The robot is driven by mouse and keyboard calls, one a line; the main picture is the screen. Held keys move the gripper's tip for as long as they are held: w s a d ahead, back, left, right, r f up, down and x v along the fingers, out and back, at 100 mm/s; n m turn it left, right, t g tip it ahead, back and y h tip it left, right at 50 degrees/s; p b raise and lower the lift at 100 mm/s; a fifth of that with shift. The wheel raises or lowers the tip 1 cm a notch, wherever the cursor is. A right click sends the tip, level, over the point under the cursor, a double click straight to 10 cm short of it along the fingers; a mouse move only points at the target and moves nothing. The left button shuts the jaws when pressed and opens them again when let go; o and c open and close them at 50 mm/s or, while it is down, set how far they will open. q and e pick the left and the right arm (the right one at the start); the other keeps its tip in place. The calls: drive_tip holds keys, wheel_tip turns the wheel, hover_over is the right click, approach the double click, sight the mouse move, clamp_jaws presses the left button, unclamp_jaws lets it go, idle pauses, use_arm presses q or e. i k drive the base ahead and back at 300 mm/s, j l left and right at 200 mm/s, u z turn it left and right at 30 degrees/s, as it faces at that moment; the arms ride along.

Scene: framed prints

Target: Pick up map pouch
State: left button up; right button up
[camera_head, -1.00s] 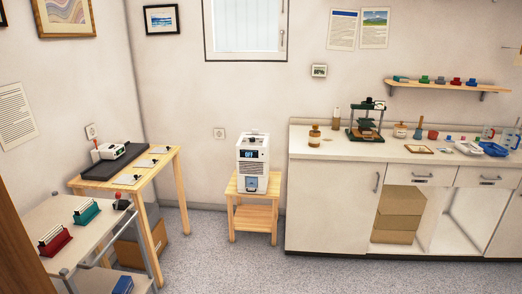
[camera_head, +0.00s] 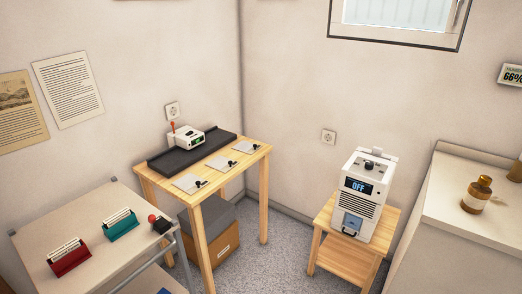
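No thing is clearly recognisable as the map pouch. Three flat, pale grey sheets or pouches lie in a row on the wooden table: a left one (camera_head: 190,183), a middle one (camera_head: 221,163) and a right one (camera_head: 246,147). Neither of my grippers is in view.
The wooden table (camera_head: 257,153) also bears a dark tray (camera_head: 168,165) with a white device (camera_head: 187,138). A trolley (camera_head: 110,250) with red and teal racks stands at left. A white machine (camera_head: 362,190) sits on a stool (camera_head: 338,258). A counter (camera_head: 450,225) is at right. Floor shows between table and stool.

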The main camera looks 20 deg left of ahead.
sight(221, 163)
drive_tip(key=i+l+u, duration=0.15)
drive_tip(key=i+u, duration=0.35)
drive_tip(key=i+l+u, duration=0.3)
drive_tip(key=i+u, duration=0.15)
